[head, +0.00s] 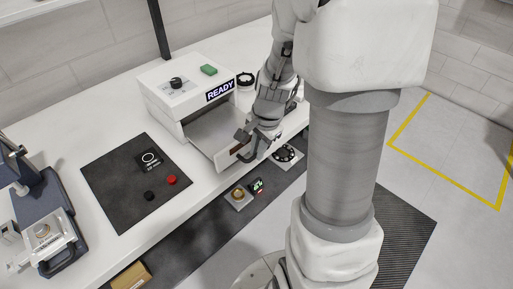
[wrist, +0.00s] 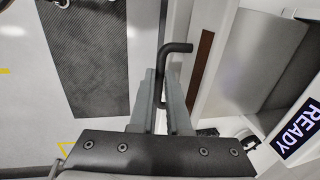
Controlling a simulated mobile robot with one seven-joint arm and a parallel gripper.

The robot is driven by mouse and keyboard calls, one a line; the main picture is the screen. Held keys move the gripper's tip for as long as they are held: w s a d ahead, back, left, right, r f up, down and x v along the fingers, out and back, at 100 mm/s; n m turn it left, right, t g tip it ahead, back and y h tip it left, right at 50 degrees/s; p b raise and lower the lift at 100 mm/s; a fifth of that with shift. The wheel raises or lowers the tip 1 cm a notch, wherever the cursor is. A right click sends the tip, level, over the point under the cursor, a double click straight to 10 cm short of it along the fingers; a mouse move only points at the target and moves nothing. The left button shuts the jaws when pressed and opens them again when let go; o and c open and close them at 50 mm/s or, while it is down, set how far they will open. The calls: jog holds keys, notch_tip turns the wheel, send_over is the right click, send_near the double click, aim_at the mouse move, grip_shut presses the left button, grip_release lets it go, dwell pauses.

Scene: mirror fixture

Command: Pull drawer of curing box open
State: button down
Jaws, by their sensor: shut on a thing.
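The curing box (head: 185,98) is a white unit with a READY display, a black knob and a green button on top. Its drawer (head: 212,128) stands out from the box toward me, with its empty-looking grey inside showing. My gripper (head: 252,140) is at the drawer's front. In the wrist view my gripper (wrist: 160,88) is shut on the black bar handle (wrist: 172,48), whose bent end sticks out past the fingers. The drawer (wrist: 268,62) shows to the right there, beside a brown strip on its front. The READY display (wrist: 298,128) is at the right edge.
A dark mat (head: 120,190) with a black and a red button lies left of the drawer. A fixture (head: 45,235) stands at the far left. Small devices (head: 240,197) sit on the dark strip before the drawer. Open floor lies to the right.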

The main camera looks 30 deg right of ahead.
dwell(0.4)
jog(key=c, duration=0.9)
grip_release()
jog(key=shift+s+r, duration=0.1)
jog(key=s+r+p, duration=0.1)
jog(key=r, duration=0.4)
jog(key=s+r+p, duration=0.1)
jog(key=r, duration=0.5)
jog(key=s+d+r+p, duration=0.1)
jog(key=r, duration=0.5)
jog(key=shift+s, duration=0.1)
jog(key=s+a+r+n+t, duration=0.1)
jog(key=s+a+n, duration=0.2)
jog(key=n, duration=0.1)
jog(key=s+a+r+n+t, duration=0.1)
jog(key=s+a+r+n, duration=0.1)
jog(key=s+a+n, duration=0.1)
jog(key=s+a+r+n+t, duration=0.1)
jog(key=s+a+n, duration=0.3)
jog(key=n, duration=0.3)
jog(key=shift+a+r+t+h, duration=0.3)
jog(key=shift+r, duration=0.05)
